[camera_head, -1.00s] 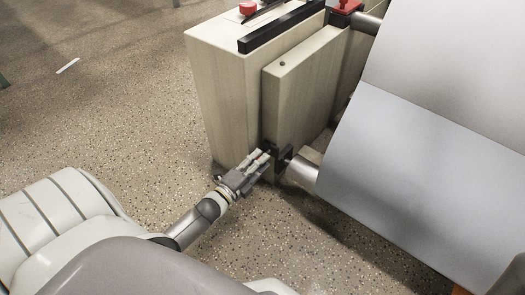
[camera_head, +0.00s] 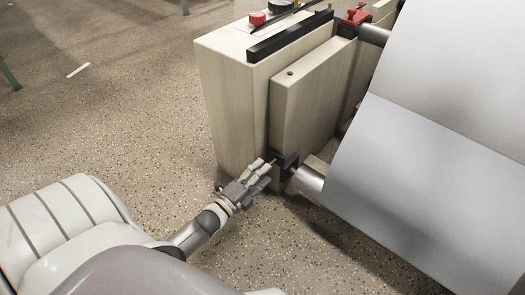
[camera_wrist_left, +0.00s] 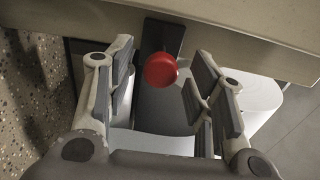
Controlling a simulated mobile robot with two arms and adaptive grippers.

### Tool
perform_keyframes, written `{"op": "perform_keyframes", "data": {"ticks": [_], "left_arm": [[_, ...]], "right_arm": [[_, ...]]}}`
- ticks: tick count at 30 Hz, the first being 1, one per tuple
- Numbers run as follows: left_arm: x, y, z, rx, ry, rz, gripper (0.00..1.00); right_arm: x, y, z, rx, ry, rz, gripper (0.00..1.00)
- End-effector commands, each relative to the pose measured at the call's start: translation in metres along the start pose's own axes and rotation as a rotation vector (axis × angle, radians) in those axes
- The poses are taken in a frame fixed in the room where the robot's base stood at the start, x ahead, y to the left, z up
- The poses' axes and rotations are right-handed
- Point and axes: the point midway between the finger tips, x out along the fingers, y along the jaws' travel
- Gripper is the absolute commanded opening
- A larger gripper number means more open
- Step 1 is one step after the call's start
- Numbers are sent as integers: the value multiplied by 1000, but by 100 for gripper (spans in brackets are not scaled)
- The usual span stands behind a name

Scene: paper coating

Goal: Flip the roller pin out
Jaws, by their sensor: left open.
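The roller pin shows in the left wrist view as a round red knob (camera_wrist_left: 161,70) on a black bracket (camera_wrist_left: 158,105). In the head view the lower black bracket (camera_head: 287,164) sits at the machine's side, at the end of the metal roller shaft (camera_head: 308,177); the red knob there cannot be made out. My left gripper (camera_head: 268,173) is open and empty just left of this bracket. In the left wrist view its fingers stand to either side of the knob, with gaps on both sides. Whether the knob lies between the fingertips in depth is unclear. My right gripper is not in view.
A beige machine housing (camera_head: 225,95) stands behind the gripper. A wide grey sheet roll (camera_head: 425,175) fills the right side. Another bracket with a red pin (camera_head: 352,16) is at the top, near a red button (camera_head: 257,18).

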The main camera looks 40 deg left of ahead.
Motion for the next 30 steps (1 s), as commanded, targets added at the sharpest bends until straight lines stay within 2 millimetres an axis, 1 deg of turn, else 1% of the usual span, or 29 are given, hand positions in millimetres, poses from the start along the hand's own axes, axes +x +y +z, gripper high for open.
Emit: {"op": "perform_keyframes", "data": {"ticks": [1, 9, 12, 15, 18, 21, 30], "left_arm": [[-9, 1, 0, -1, 0, 4, 49], [-62, 1, 0, 0, -2, 4, 49], [-80, 1, 0, -1, -3, 4, 49], [-94, 1, 0, -1, -2, 3, 49], [-103, 1, 0, 0, -1, 2, 49], [-108, 1, 0, 0, -2, 2, 49], [-109, 0, 0, 0, -2, 1, 49]], "right_arm": [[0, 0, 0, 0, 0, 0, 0], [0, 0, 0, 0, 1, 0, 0], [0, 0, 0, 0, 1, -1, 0], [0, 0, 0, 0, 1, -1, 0], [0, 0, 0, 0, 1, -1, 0], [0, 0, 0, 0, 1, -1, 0], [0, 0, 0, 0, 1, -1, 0]]}}
